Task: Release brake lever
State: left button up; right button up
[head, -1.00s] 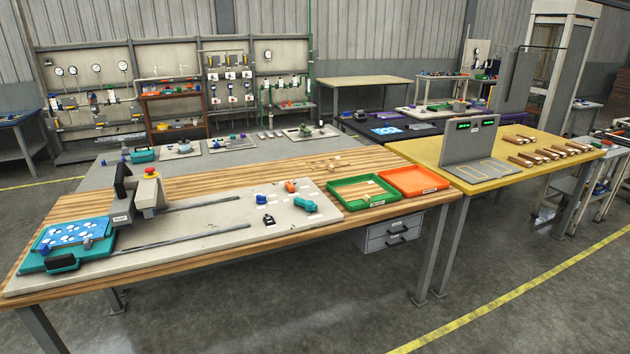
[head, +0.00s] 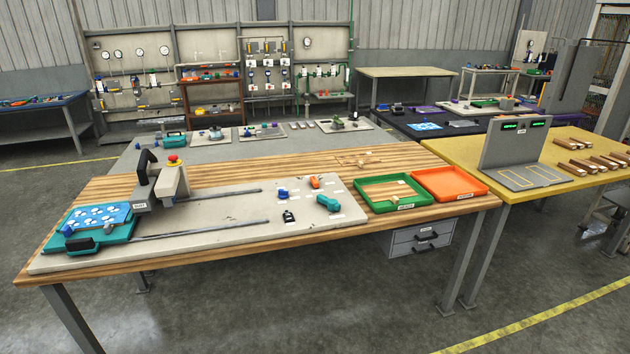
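A black upright lever (head: 146,165) stands on a grey carriage (head: 172,185) at the left of the wooden bench. It leans slightly and has a small label at its foot, too small to read for certain. The carriage stands at the left end of two metal rails (head: 205,230) on a pale base plate (head: 235,216). A teal fixture (head: 115,236) with a blue patterned top (head: 96,217) lies left of the carriage. Neither of my grippers is in view.
A green tray (head: 367,205) and an orange tray (head: 450,185) lie at the bench's right end. Small blue, black, orange and teal parts lie on the plate. A yellow table (head: 515,196) stands to the right. Grey floor (head: 290,305) in front of the bench is clear.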

aim_at(315, 183)
jog(key=u, duration=0.45)
jog(key=i+l+u, duration=0.25)
jog(key=l+u, duration=0.3)
jog(key=i+l+u, duration=0.1)
jog(key=l+u, duration=0.15)
jog(key=i+l+u, duration=0.15)
jog(key=l, duration=0.4)
jog(key=l+u, duration=0.1)
jog(key=l, duration=0.5)
jog(key=i+l, duration=0.1)
jog(key=l, duration=1.2)
jog(key=i+u, duration=0.05)
